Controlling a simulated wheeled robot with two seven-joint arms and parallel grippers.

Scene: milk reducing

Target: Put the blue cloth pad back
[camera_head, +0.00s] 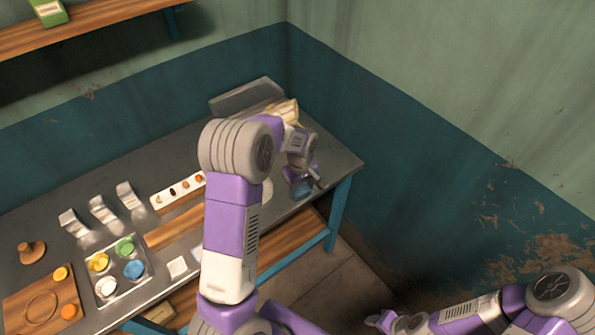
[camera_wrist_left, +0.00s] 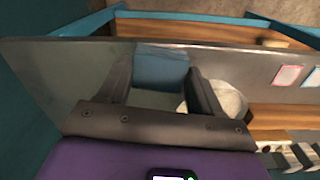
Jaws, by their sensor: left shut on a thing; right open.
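The blue cloth pad (camera_head: 302,190) is at the right end of the metal table, near its front edge. My left gripper (camera_head: 305,178) reaches over the table from above and is shut on the pad. In the left wrist view the blue pad (camera_wrist_left: 160,68) sits between the two dark fingers of the left gripper (camera_wrist_left: 160,76). Whether the pad touches the tabletop is hard to tell. My right gripper (camera_head: 382,322) is at the bottom of the head view, away from the table, open and empty.
A pale round object (camera_wrist_left: 228,98) lies beside the pad, partly behind a finger. A grey tray (camera_head: 240,100) and a cream-coloured object (camera_head: 286,110) stand at the table's back right. A colour palette (camera_head: 118,268), silver stands (camera_head: 103,210) and wooden boards (camera_head: 40,303) fill the left side.

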